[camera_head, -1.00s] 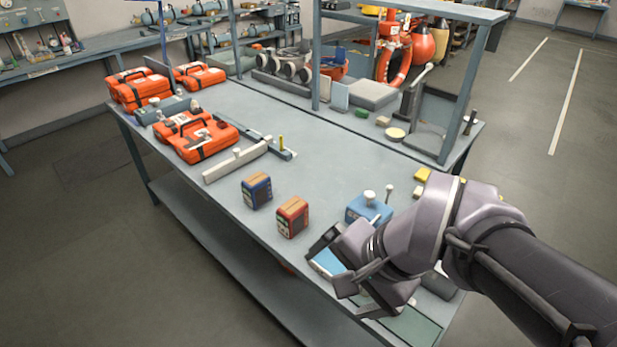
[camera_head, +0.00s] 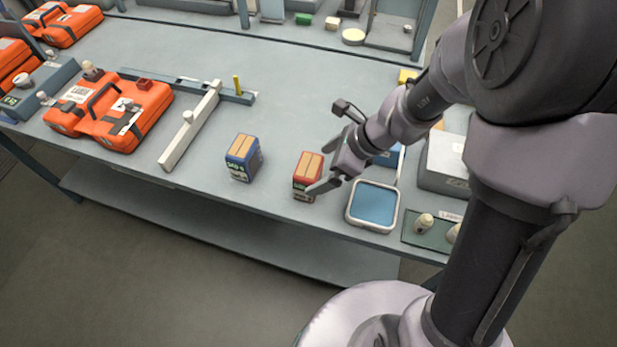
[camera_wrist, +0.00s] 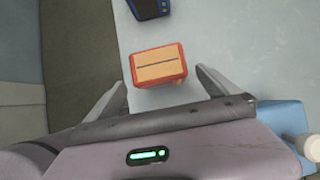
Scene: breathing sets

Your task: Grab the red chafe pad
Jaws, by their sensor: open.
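A red box-shaped block (camera_head: 307,175) with a tan, split top stands upright near the front edge of the workbench; I take it as the red chafe pad. My gripper (camera_head: 322,167) is open at its right side, with one finger overlapping its lower right corner in the head view. In the wrist view the red block (camera_wrist: 159,65) lies just ahead of my gripper (camera_wrist: 161,79), roughly centred between the spread fingertips. I cannot tell whether a finger touches it.
A similar blue block (camera_head: 242,158) stands left of the red one and also shows in the wrist view (camera_wrist: 150,8). A blue-bottomed tray (camera_head: 373,205) is close on the right. A pale bar (camera_head: 190,125) and orange case (camera_head: 112,112) lie left. The bench behind the blocks is clear.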

